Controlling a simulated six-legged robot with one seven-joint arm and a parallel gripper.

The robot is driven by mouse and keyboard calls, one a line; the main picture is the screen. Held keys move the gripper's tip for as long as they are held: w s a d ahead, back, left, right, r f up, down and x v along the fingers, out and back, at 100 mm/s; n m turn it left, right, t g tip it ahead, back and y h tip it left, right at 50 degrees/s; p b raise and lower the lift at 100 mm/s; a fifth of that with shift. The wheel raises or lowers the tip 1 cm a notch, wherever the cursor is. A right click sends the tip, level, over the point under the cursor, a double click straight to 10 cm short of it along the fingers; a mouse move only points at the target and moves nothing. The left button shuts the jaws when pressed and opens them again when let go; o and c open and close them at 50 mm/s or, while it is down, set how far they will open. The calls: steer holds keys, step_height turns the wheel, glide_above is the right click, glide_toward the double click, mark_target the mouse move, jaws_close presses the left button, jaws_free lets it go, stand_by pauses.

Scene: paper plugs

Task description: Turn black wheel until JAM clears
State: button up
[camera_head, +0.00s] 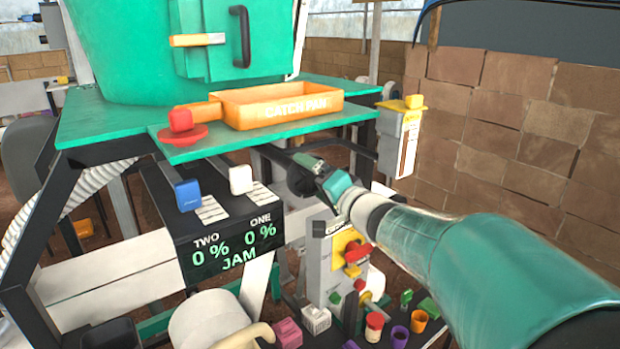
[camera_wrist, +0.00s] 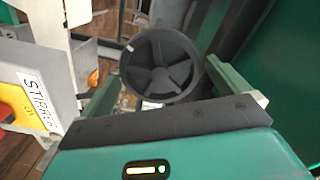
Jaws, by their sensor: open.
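The black wheel (camera_wrist: 160,64) faces the wrist camera, with a round rim, several spokes and a pale mark at its upper left. In the head view the wheel (camera_head: 297,181) is small and dark under the green shelf, partly covered by my gripper (camera_head: 322,172). In the wrist view my gripper (camera_wrist: 163,72) is open, one finger at each side of the wheel; I cannot tell whether they touch it. The display (camera_head: 230,247) reads TWO 0 %, ONE 0 % and JAM in green.
An orange catch pan (camera_head: 290,118) and a red knob (camera_head: 181,121) sit above on the shelf. A panel marked STIRRER (camera_wrist: 35,95) stands left of my gripper in the wrist view. Blue (camera_head: 188,195) and white (camera_head: 241,180) blocks are above the display. Small containers stand below.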

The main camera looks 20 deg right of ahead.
mark_target(310, 178)
steer(key=shift+v, duration=1.6)
steer(key=m, duration=1.2)
steer(key=shift+w, duration=0.15)
steer(key=shift+x, duration=1.9)
